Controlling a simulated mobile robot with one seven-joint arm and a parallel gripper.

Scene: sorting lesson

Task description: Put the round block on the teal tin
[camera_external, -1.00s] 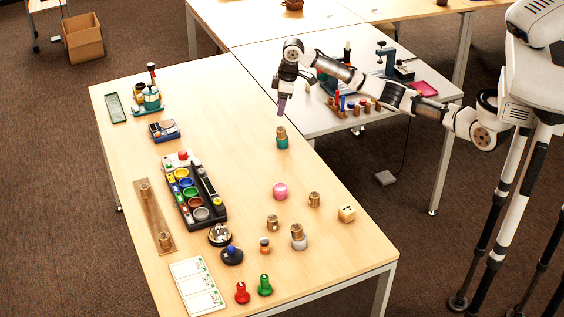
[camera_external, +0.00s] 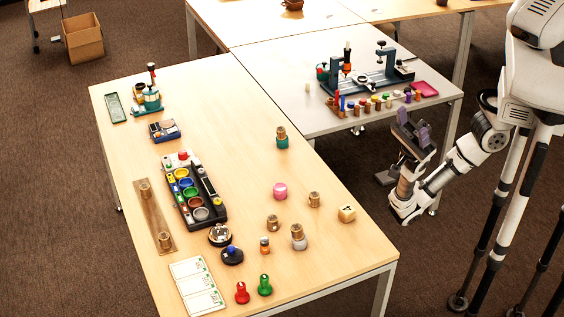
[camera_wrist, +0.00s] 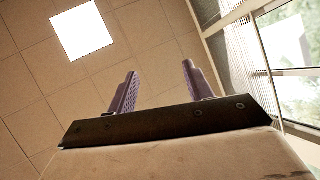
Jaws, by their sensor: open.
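The teal tin (camera_external: 282,144) stands on the wooden table near its right edge. A brown round block (camera_external: 281,132) sits upright on top of it. Similar brown blocks stand nearer the front: one alone (camera_external: 314,199), one (camera_external: 272,222) left of it, and one on a grey tin (camera_external: 298,243). A pink tin (camera_external: 280,191) has nothing on it. My gripper (camera_external: 414,127) is beside the table, to the right of it, well away from the teal tin. Its purple fingers point up; in the wrist view they are apart with nothing between them (camera_wrist: 159,80).
A black tray of coloured bowls (camera_external: 205,197) lies along the table's left side, with a wooden strip (camera_external: 154,217) beside it. A pale cube (camera_external: 347,213) is near the right edge. A grey side table (camera_external: 300,105) holds a tool stand and several small pegs.

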